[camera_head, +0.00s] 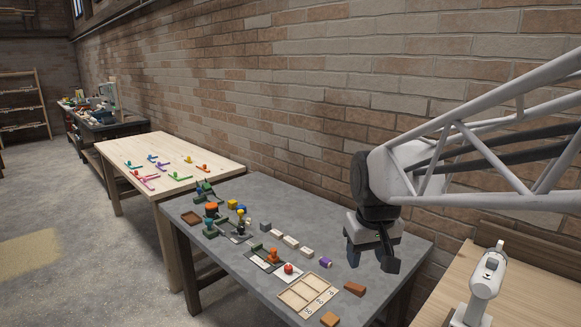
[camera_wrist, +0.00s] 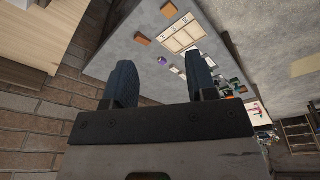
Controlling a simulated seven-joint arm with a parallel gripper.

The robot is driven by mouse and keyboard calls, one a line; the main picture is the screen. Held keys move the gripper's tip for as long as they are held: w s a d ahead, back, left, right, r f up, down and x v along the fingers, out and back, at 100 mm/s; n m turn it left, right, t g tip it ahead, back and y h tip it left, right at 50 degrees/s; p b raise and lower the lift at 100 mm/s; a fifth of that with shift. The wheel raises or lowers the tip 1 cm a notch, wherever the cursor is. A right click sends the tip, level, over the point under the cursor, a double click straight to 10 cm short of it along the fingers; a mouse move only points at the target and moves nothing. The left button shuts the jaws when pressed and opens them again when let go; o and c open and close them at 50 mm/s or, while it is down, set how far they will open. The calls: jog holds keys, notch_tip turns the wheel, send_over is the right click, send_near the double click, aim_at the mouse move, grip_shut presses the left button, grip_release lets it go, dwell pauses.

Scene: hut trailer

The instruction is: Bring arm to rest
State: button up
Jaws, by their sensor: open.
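My gripper (camera_head: 372,262) hangs at the end of my white lattice arm, above the right end of the grey table (camera_head: 225,255). Its fingers point down and are apart, with nothing between them. In the wrist view my gripper (camera_wrist: 163,82) shows two dark fingers, spread and empty, with the grey table beyond them. It touches no object that I can see.
On the grey table are a wooden tray (camera_head: 309,281), brown blocks (camera_head: 355,289), a purple piece (camera_head: 326,263), white blocks (camera_head: 291,242) and small figures. A brick wall (camera_head: 300,100) runs behind. A white device (camera_head: 487,272) stands on a wooden table at right.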

jog(key=s+d+f+m, duration=0.1)
jog(key=s, duration=0.7)
jog(key=s+d+f+m, duration=0.1)
jog(key=s+d+f, duration=0.1)
jog(key=s, duration=0.7)
jog(key=shift+s+d+f+t, duration=0.2)
jog(key=shift+s+f+t, duration=0.05)
jog(key=shift+t, duration=0.05)
dwell(2.3)
